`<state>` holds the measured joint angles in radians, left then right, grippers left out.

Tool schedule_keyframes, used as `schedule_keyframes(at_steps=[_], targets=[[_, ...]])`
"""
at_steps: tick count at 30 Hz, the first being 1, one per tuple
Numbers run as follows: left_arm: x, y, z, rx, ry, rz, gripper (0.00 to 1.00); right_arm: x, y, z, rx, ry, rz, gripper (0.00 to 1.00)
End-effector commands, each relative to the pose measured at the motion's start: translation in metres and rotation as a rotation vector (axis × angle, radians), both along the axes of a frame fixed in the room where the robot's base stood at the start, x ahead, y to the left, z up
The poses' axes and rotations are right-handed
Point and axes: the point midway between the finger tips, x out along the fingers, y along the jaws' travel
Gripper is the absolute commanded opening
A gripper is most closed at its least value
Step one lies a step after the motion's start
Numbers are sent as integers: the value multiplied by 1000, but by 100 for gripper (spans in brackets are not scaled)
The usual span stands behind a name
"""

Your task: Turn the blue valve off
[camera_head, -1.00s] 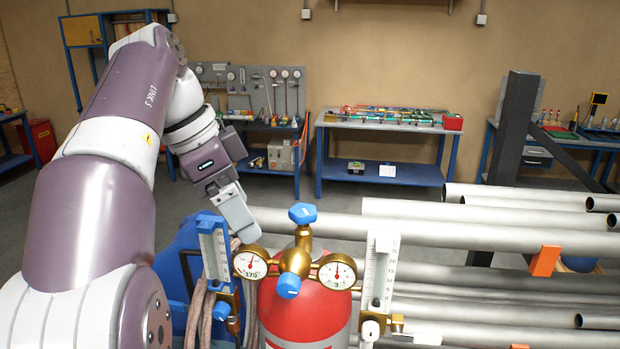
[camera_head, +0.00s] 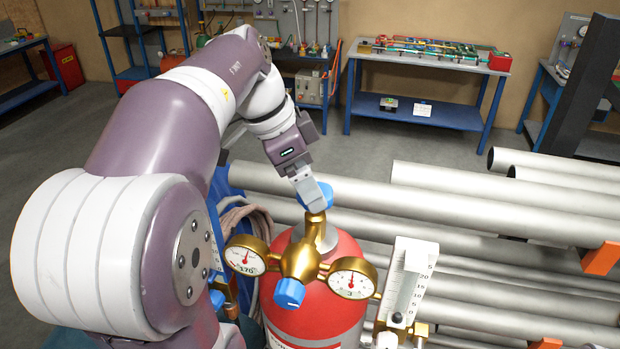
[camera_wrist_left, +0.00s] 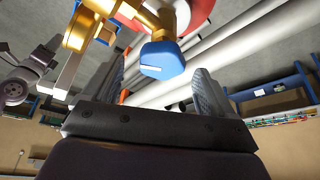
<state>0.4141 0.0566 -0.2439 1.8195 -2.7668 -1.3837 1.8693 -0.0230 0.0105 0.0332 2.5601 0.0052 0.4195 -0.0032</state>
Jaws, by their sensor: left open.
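The blue valve knob (camera_head: 327,190) sits on the brass stem at the top of a red gas cylinder (camera_head: 343,262). A second blue knob (camera_head: 289,293) is on the front of the brass regulator (camera_head: 300,262), between two round gauges. My left gripper (camera_head: 312,198) is at the top knob and hides part of it in the head view. In the left wrist view the open fingers (camera_wrist_left: 160,68) stand on either side of a blue knob (camera_wrist_left: 162,60), with clear gaps beside it.
A white flow gauge (camera_head: 408,283) stands right of the cylinder. Long grey pipes (camera_head: 450,198) lie on a rack behind and to the right. Hoses (camera_head: 240,215) hang left of the cylinder, partly behind my arm. A workbench (camera_head: 430,60) is farther back.

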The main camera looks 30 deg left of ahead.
Motion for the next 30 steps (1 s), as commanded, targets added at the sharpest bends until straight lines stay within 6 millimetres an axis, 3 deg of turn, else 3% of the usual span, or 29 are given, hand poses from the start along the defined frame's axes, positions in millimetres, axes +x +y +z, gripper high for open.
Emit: schedule_keyframes(at_steps=[6, 13, 14, 18, 19, 30], targets=[[5, -5, -17, 0, 0, 0, 86, 0, 0, 5, 0, 0, 0, 43], [5, -5, -18, 1, -1, 0, 86, 0, 0, 4, 0, 0, 0, 43], [5, -6, -18, 0, -1, 0, 83, 0, 0, 4, 0, 0, 0, 43], [5, -6, -18, -1, 1, -1, 37, 0, 0, 4, 0, 0, 0, 43], [5, -6, -18, -1, 1, 0, 30, 0, 0, 4, 0, 0, 0, 43], [5, -6, -19, -2, 2, -4, 30, 0, 0, 4, 0, 0, 0, 43]])
